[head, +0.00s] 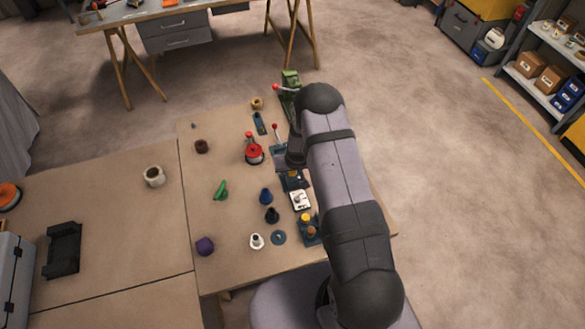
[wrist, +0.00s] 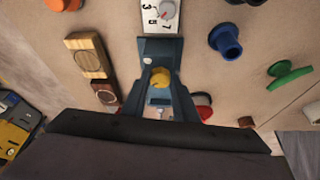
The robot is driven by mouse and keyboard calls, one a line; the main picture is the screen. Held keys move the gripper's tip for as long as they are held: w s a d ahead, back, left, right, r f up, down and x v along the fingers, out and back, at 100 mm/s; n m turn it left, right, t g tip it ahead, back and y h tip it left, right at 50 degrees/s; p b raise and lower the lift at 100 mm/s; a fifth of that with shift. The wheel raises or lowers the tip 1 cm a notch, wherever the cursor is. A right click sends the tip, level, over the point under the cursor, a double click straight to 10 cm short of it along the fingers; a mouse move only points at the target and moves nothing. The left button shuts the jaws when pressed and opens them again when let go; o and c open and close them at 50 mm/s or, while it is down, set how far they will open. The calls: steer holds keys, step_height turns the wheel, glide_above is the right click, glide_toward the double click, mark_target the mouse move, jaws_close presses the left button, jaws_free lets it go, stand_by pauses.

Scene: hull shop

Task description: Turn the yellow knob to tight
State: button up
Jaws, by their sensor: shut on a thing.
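The yellow knob (wrist: 160,77) sits on a dark blue mount (wrist: 160,97) and shows in the middle of the wrist view. The two dark blue-grey fingers of my gripper (wrist: 161,70) stand on either side of the knob and are shut on it. In the head view my gripper (head: 288,160) is low over the row of devices at the right of the board. There the knob itself is hidden by my gripper and arm, and only part of a dark blue mount (head: 295,181) shows. No tight mark can be read.
A white dial plate with numbers (wrist: 163,18) is close to the mount. A blue knob (wrist: 225,40), a green handle (wrist: 290,75) and wooden blocks (wrist: 88,54) stand nearby. A red device (head: 254,155) is left of my gripper. The board's left middle is mostly clear.

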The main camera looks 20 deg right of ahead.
steer(key=shift+w+r, duration=0.15)
steer(key=o, duration=1)
steer(key=shift+s, duration=0.2)
steer(key=shift+b+v, duration=0.45)
steer(key=shift+v, duration=3.1)
